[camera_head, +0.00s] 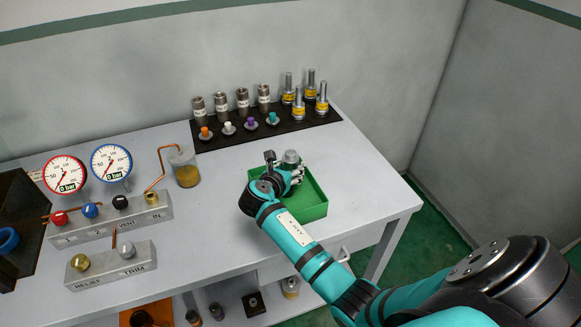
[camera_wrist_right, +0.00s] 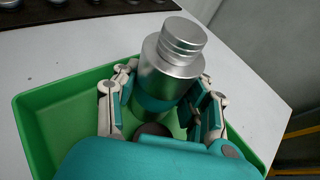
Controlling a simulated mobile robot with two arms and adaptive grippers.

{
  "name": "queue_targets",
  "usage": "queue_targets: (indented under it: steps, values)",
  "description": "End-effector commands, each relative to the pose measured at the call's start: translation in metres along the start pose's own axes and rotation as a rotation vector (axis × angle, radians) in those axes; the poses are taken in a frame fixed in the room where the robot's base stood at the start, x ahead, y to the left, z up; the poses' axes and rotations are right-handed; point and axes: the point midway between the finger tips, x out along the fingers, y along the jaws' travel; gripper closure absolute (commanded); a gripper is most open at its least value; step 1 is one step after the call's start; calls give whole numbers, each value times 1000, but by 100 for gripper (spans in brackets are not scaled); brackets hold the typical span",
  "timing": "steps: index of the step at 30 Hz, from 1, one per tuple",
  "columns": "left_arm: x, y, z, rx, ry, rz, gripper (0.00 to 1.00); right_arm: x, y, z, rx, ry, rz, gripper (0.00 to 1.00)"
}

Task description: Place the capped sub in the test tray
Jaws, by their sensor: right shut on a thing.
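The capped sub is a silver metal cylinder with a narrower ridged top; it shows in the head view (camera_head: 291,157) and large in the right wrist view (camera_wrist_right: 173,62). A teal band shows low on it, between the fingers. My right gripper (camera_head: 287,174) is shut on it, with a finger on each side in the wrist view (camera_wrist_right: 165,100). The green test tray (camera_head: 314,211) lies below and around the gripper, and its wall shows in the wrist view (camera_wrist_right: 30,125). The sub's lower end is hidden, so I cannot tell whether it touches the tray floor. My left gripper is not visible.
A black rack (camera_head: 215,143) at the back holds grey cylinders, coloured caps and yellow-banded fittings. Two gauges (camera_head: 65,174), a valve block (camera_head: 125,215) and a jar (camera_head: 184,167) stand at the left. The table (camera_head: 205,255) is clear in front.

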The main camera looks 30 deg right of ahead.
Motion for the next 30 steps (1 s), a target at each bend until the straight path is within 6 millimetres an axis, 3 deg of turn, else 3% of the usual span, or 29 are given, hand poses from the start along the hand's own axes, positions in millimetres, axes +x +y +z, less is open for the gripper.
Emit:
queue_targets:
  steps: [9, 10, 15, 25, 30]
  values:
    - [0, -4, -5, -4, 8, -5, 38, 1, 1, 0, 2, -5, 2, 100]
    - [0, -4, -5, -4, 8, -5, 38, 1, 0, -2, 2, -2, 1, 55]
    - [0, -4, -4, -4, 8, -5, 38, 1, 0, -1, 2, -2, 1, 34]
    - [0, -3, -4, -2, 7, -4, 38, -2, 0, 1, 2, -2, 1, 34]
    - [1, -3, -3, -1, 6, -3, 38, -27, 1, 0, 3, -3, 4, 34]
